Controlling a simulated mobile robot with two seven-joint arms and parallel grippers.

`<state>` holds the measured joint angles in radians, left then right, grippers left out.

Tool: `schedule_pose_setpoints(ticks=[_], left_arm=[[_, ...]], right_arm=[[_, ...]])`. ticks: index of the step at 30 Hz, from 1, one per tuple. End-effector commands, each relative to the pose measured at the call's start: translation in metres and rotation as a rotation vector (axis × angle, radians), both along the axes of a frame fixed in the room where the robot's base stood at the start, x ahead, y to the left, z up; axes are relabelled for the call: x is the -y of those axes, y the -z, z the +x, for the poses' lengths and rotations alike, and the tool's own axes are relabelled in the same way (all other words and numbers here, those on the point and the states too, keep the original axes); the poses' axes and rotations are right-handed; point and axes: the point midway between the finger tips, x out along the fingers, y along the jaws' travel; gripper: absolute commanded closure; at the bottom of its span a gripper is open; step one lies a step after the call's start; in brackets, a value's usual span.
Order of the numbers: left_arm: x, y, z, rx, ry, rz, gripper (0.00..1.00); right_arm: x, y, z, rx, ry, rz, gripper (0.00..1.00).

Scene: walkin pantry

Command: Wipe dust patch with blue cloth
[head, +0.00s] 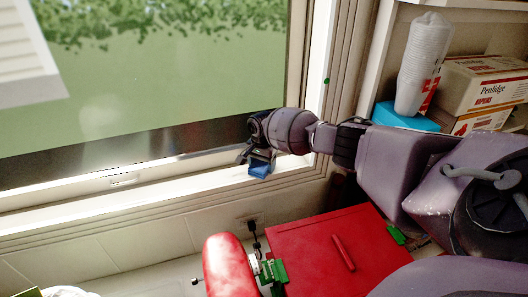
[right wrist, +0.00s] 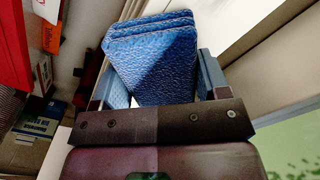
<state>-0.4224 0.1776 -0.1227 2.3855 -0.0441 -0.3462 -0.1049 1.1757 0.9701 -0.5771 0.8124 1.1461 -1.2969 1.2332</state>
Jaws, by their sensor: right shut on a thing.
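The blue cloth (head: 260,172) is in my right gripper (head: 258,158), at the window sill in the head view. In the right wrist view the cloth (right wrist: 152,65) looks like a folded, layered blue pad. It stands out between the two fingers of the right gripper (right wrist: 158,82), which is shut on it. I cannot tell whether the cloth touches the sill (head: 185,188). I cannot make out a dust patch in either view. My left gripper is not in view.
A window (head: 160,80) with a pale frame is behind the sill. A red box (head: 315,250) with green latches lies below my right arm. Stacked white cups (head: 418,65), cartons (head: 485,82) and a light blue box (head: 405,117) fill the shelf at right.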

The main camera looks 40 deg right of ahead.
Motion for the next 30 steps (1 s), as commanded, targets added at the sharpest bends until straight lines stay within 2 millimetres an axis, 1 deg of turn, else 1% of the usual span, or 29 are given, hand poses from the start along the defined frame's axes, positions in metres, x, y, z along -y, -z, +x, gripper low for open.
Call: schedule_pose_setpoints(ticks=[1,7,17,30], left_arm=[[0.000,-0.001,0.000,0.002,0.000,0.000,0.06],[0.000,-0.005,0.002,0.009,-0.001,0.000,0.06],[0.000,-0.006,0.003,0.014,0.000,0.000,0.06],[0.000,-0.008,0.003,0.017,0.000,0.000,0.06]], right_arm=[[-0.006,0.001,0.002,0.000,-0.003,0.004,0.58],[-0.019,-0.001,0.009,0.002,-0.003,0.005,0.58],[-0.029,-0.002,0.014,0.003,-0.002,0.003,0.58],[-0.055,0.000,0.027,0.003,-0.002,0.003,0.58]])
